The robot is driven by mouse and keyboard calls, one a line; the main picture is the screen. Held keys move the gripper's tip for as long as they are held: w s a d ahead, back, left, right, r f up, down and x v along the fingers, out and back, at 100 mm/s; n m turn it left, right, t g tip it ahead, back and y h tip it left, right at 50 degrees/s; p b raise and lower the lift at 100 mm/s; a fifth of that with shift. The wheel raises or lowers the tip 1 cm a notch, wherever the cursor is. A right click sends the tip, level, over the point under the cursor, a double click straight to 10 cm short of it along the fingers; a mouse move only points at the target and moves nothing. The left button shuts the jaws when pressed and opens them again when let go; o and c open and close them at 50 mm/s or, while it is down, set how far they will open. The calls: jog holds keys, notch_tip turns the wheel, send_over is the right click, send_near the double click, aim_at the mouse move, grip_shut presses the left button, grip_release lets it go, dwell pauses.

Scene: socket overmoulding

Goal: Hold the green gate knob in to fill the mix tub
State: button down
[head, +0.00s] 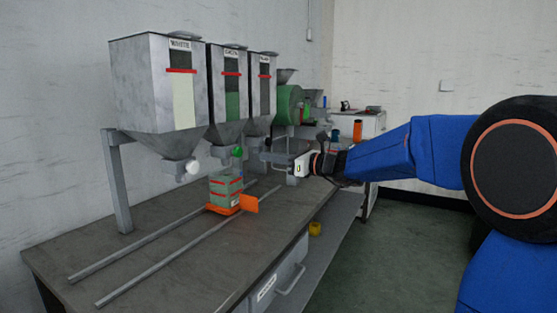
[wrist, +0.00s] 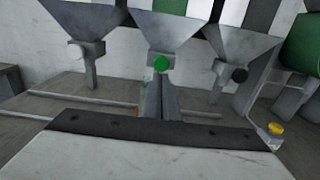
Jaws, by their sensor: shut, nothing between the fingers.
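The green gate knob (head: 238,151) sits at the outlet of the middle hopper (head: 228,92). It also shows in the wrist view (wrist: 160,63), just above the tips of my fingers. My gripper (head: 268,157) is shut and empty, pointing towards the knob. In the head view a gap shows between the fingertips and the knob. In the wrist view the fingers (wrist: 160,88) line up below the knob. The mix tub (head: 226,189), box-shaped with green on its sides, stands on an orange carriage (head: 222,209) below the green knob. Its inside cannot be made out.
The white-labelled hopper (head: 158,85) with a white knob (head: 192,167) stands to the left. A third hopper (head: 262,90) stands right, its black knob (wrist: 239,75) showing in the wrist view. Two rails (head: 132,277) run along the bench. A green machine (head: 289,103) stands beyond.

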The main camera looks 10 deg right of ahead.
aim_at(240, 153)
jog(key=x, duration=0.8)
jog(key=shift+a, duration=0.1)
